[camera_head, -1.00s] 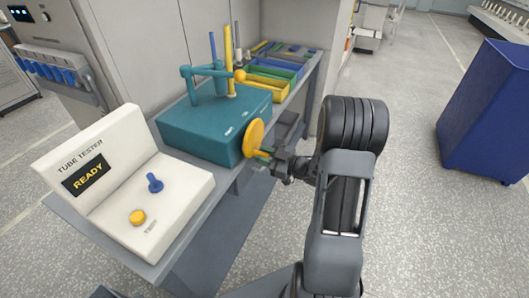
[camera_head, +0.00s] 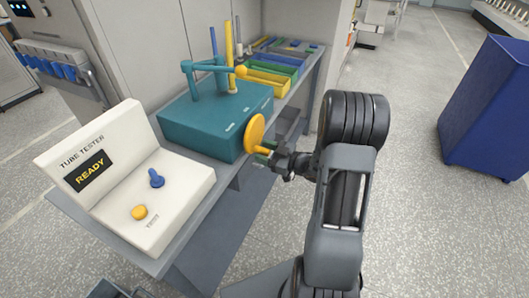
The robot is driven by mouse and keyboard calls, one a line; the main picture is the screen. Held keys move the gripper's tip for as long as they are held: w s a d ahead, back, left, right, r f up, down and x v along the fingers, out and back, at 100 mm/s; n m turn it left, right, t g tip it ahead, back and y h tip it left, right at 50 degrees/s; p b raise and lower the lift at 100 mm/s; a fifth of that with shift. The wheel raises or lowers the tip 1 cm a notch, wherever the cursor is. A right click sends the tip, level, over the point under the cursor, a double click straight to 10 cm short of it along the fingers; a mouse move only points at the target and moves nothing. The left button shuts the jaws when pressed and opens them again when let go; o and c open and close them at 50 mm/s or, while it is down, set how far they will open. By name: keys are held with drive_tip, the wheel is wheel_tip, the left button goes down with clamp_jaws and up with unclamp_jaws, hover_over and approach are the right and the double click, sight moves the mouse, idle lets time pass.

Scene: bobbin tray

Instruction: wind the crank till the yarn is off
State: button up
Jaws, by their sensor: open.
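A teal winder box (camera_head: 205,128) stands on the bench, with a yellow crank disc (camera_head: 255,133) on its right face. On top are a teal arm with a yellow knob (camera_head: 239,71), a blue rod (camera_head: 214,45), a yellow rod (camera_head: 229,45) and a thin pale rod (camera_head: 239,42). Yarn cannot be made out at this size. My gripper (camera_head: 263,156) is open at the lower right of the disc, close against it. Greenish bits show at its fingertips. The crank's handle cannot be clearly told from the fingers.
A white tube tester (camera_head: 105,150) reading READY, with a blue lever (camera_head: 156,178) and a yellow button (camera_head: 139,212), stands at the bench's near end. Coloured trays (camera_head: 268,82) lie behind the box. A blue bin (camera_head: 490,110) stands on the floor at right. Open floor lies between.

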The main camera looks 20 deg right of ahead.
drive_tip(key=v, duration=1.4)
drive_tip(key=shift+a, duration=0.1)
